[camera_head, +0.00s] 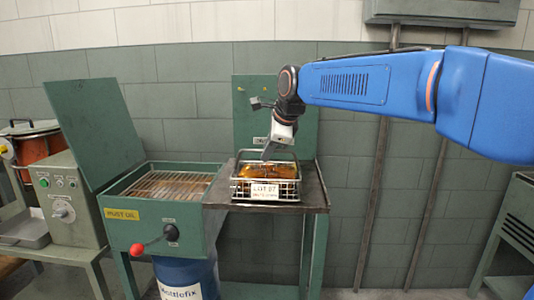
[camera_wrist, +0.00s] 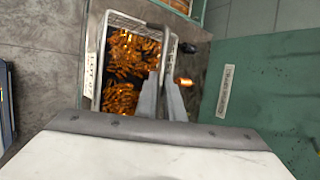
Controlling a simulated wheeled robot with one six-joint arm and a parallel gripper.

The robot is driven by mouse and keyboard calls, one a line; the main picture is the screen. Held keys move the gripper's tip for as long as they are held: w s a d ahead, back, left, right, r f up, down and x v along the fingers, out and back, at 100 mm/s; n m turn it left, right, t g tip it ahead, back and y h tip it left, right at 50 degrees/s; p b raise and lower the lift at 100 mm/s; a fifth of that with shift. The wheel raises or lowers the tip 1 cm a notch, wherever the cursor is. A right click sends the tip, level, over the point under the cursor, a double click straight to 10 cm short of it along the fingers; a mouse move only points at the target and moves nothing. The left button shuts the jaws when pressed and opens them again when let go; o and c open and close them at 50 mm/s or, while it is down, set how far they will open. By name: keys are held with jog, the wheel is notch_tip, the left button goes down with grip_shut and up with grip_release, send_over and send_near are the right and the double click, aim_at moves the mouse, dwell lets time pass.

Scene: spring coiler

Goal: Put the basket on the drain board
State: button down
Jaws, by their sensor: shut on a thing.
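The wire basket (camera_head: 265,196) is full of orange-brown springs and carries a white label, "LOT 07". In the head view it is level over the dark drain board (camera_head: 316,196) to the right of the green tank; I cannot tell whether its bottom touches. My gripper (camera_head: 267,153) comes down from above and is shut on the basket's handle. In the wrist view the two grey fingers (camera_wrist: 163,80) meet the handle wire at the basket's right side, and the basket (camera_wrist: 92,68) lies beyond them. The fingers hide part of the handle.
The green rust oil tank (camera_head: 137,213) stands left with its lid (camera_head: 95,120) raised, a grate (camera_head: 170,185) in it and a red-knobbed crank (camera_head: 136,250) in front. A green back panel (camera_head: 301,117) rises behind the board. A blue drum (camera_head: 184,276) stands below.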

jog(key=shift+f, duration=0.15)
jog(key=c, duration=2.3)
grip_release()
jog(key=shift+f, duration=0.1)
jog(key=o, duration=0.4)
jog(key=shift+o, duration=0.2)
jog(key=v, duration=1.2)
jog(key=s+d+f+n+h, duration=0.1)
jog(key=s+d+f+n, duration=0.3)
jog(key=s+d+f, duration=0.4)
jog(key=s+d+f+n+h, duration=0.1)
jog(key=s+d+f+n, duration=0.4)
jog(key=d, duration=0.5)
jog(key=s+d+f+n+h, duration=0.1)
jog(key=s+d+f+n, duration=0.3)
jog(key=s+f, duration=0.5)
jog(key=s+d+f+n+g+h, duration=0.1)
jog(key=s+d+f+n, duration=0.3)
jog(key=s+f, duration=0.6)
jog(key=shift+d, duration=1.25)
